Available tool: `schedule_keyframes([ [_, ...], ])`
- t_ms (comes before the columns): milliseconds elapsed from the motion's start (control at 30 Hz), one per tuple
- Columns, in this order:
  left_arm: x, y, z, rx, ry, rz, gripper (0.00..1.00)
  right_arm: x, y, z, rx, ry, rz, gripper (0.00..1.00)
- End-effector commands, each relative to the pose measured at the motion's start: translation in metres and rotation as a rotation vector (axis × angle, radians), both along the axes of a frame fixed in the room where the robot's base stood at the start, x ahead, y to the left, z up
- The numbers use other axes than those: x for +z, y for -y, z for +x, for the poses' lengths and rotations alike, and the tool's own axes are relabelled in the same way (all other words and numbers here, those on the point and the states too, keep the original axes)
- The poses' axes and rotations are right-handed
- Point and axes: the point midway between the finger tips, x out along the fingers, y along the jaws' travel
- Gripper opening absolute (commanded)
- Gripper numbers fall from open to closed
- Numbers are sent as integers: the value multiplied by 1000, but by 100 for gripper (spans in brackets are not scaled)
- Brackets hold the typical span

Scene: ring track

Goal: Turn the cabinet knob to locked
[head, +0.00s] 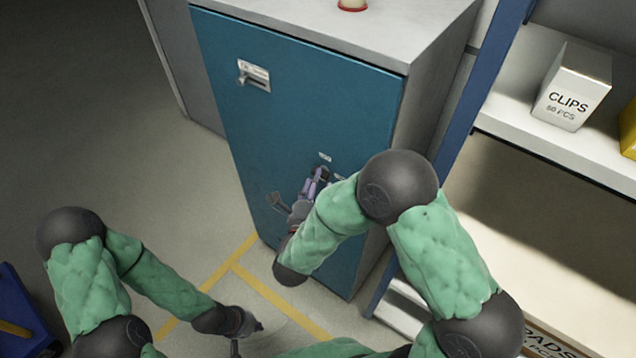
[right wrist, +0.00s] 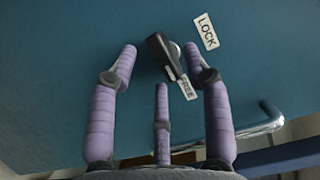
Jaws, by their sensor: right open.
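The blue cabinet (head: 290,110) has a small black knob lever on its door. In the right wrist view the knob (right wrist: 163,56) lies slantwise, its lower end close to the FREE label (right wrist: 187,87). The LOCK label (right wrist: 207,32) is to its upper right. My right gripper (head: 318,178) is at the door's lower right part, and its arm partly hides that area in the head view. In the wrist view its purple fingers (right wrist: 160,68) are spread, with the knob between their tips; contact cannot be told. My left gripper (head: 250,333) is low, away from the cabinet, fingers apart and empty.
A label holder with a handle (head: 252,75) is on the upper door. A red and cream object (head: 352,4) stands on the cabinet top. Shelving at right holds a CLIPS box (head: 573,88). A metal bar handle (right wrist: 262,128) shows in the wrist view.

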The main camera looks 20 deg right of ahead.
Motion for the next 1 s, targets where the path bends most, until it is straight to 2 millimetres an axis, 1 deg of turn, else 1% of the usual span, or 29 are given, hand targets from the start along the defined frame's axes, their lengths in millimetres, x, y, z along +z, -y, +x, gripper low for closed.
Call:
schedule_keyframes([
  [167, -2, 0, 0, 0, 0, 0, 0, 0, 6, 9, -1, 1, 0, 49],
  [433, -2, 0, 0, 0, 0, 0, 0, 0, 6, 10, 0, 1, 0, 49],
  [467, -2, 0, 0, 0, 0, 0, 0, 0, 6, 10, 0, 0, -1, 46],
  [500, -2, 0, 0, 0, 0, 0, 0, 0, 6, 10, 0, 0, -1, 35],
  [567, -2, 0, 0, 0, 0, 0, 0, 0, 6, 10, 0, 0, -1, 18],
  [600, -2, 0, 0, 0, 0, 0, 0, 0, 6, 10, 0, 0, -1, 7],
  [633, -2, 0, 0, 0, 0, 0, 0, 0, 6, 10, 0, 0, -1, 0],
  [867, -1, 0, 0, 0, 0, 0, 0, 0, 6, 10, 0, -3, -3, 0],
  [1000, 2, 0, 0, 0, 0, 0, 0, 1, 6, 10, 1, -25, -19, 0],
])
